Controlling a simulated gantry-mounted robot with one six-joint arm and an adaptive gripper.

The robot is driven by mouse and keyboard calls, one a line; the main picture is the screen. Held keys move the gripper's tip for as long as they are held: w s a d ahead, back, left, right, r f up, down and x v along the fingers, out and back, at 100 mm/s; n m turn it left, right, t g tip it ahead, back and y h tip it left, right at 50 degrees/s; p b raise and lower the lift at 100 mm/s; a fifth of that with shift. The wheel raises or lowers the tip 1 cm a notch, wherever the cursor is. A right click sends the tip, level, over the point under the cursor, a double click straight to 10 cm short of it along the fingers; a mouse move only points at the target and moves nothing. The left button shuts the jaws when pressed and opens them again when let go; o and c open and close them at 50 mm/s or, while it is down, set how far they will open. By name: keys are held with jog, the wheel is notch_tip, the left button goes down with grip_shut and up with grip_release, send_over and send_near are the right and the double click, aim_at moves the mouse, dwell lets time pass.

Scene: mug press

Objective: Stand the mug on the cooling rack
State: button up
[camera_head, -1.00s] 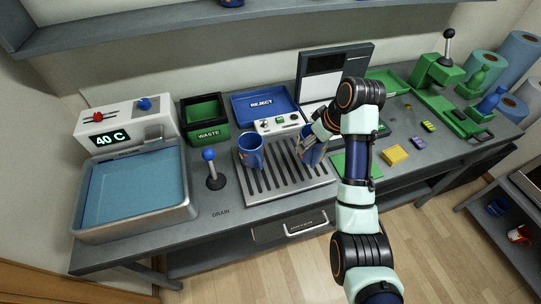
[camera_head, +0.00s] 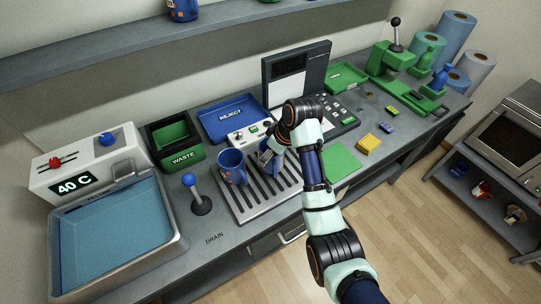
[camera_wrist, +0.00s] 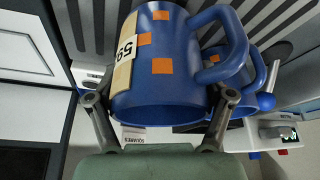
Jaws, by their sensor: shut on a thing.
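My gripper (camera_head: 267,154) is shut on a blue mug (camera_head: 277,161) over the right part of the slotted grey cooling rack (camera_head: 252,202). In the wrist view the fingers are on both sides of this mug (camera_wrist: 165,85), which has orange squares, a label reading 59 and a handle at the right. Whether its base touches the rack cannot be told. A second blue mug (camera_head: 232,168) stands upright on the left part of the rack. It shows partly behind the held mug in the wrist view (camera_wrist: 250,75).
A lever with a blue knob (camera_head: 190,180) stands left of the rack. The waste bin (camera_head: 176,143), blue reject tray (camera_head: 232,118) and a small control box (camera_head: 248,134) are behind. A green mat (camera_head: 340,163) lies right. A water basin (camera_head: 115,240) is far left.

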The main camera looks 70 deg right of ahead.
jog(key=shift+f, duration=0.9)
jog(key=o, duration=1.3)
jog(key=shift+f, duration=0.15)
jog(key=shift+o, duration=0.2)
